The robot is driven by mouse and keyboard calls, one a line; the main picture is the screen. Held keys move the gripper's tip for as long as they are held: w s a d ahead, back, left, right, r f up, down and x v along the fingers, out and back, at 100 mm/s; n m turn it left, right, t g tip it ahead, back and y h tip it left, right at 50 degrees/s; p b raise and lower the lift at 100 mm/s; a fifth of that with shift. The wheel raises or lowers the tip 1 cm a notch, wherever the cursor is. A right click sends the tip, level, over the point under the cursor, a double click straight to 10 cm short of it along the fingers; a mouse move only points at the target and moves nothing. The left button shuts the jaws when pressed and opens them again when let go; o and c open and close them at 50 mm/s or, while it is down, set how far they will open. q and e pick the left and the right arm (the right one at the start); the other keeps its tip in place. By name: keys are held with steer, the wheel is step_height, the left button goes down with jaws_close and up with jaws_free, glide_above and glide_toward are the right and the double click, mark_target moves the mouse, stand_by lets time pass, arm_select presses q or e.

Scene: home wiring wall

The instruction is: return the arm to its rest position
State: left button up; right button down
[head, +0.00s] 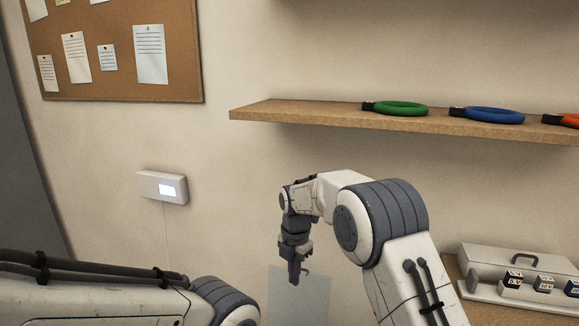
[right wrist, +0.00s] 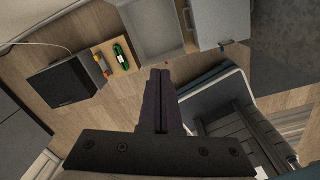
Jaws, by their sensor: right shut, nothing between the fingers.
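My right arm rises in the lower middle of the head view, bent at the elbow. Its gripper (head: 295,270) points down in front of the wall, with a pale panel behind and below it. In the right wrist view my right gripper (right wrist: 161,75) shows its dark fingers closed together, with nothing between them. My left arm comes in at the lower left of the head view. Only its links show there, and the left gripper is outside the picture.
A wooden shelf (head: 300,113) holds green (head: 400,108) and blue (head: 490,114) cable coils. A white wall box (head: 160,187) and a corkboard (head: 185,45) hang at left. A grey case (head: 500,262) sits at lower right.

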steer(key=s+r+m, duration=0.4)
steer(key=s+m, duration=0.3)
steer(key=s, duration=0.6)
steer(key=s+r+m, duration=0.4)
steer(key=s+m, duration=0.3)
steer(key=s, duration=0.6)
steer(key=s+d+f+m, duration=0.1)
steer(key=s+d+m, duration=0.15)
steer(key=s, duration=0.25)
steer(key=s+d+m, duration=0.1)
steer(key=s+m, duration=0.2)
steer(key=s, duration=0.2)
step_height(320, 180, up, 14)
steer(key=p, duration=1.4)
steer(key=shift+s+m+y, duration=0.3)
steer(key=shift+m+y, duration=0.1)
steer(key=shift+m, duration=0.05)
